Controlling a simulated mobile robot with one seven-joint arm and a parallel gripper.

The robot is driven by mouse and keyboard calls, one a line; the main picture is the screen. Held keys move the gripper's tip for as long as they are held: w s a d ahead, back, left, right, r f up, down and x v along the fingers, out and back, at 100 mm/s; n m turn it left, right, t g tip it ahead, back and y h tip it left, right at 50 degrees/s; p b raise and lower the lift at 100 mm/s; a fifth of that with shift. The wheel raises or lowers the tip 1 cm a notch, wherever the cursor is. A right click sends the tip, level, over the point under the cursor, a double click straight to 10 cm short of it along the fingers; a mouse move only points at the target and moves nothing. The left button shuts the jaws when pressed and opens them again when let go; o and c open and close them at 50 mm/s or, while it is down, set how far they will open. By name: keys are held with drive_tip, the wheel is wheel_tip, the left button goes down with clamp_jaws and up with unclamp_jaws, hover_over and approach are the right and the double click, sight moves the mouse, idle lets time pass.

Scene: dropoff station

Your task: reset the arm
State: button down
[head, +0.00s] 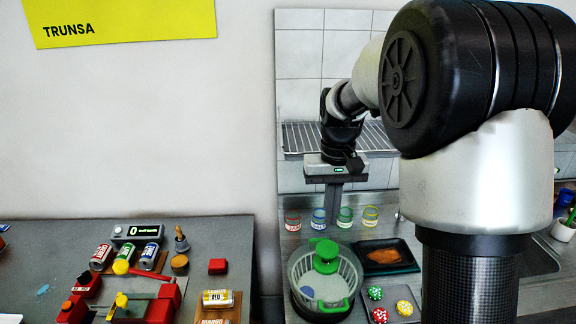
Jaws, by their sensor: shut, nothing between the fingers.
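My arm reaches from the right side of the head view toward the back of the steel counter. My gripper (333,201) points down over the counter near the tiled wall. Its fingers show as one narrow dark shape, shut with nothing between them. It hangs just above and beside a row of small glass jars (344,217). I cannot tell how far it is from them in depth.
A green-and-white salad spinner (322,276) stands below the jars. A dark tray (388,256) with orange content is beside it. Coloured chips lie on another tray (393,308). A wire rack (302,137) is on the wall.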

drive_tip(key=s+r+t, duration=0.2)
drive_tip(key=s+r, duration=0.6)
drive_tip(key=s, duration=0.2)
drive_tip(key=s+t, duration=0.3)
drive_tip(key=s, duration=1)
drive_tip(key=shift+r+t, duration=0.3)
idle(5.4)
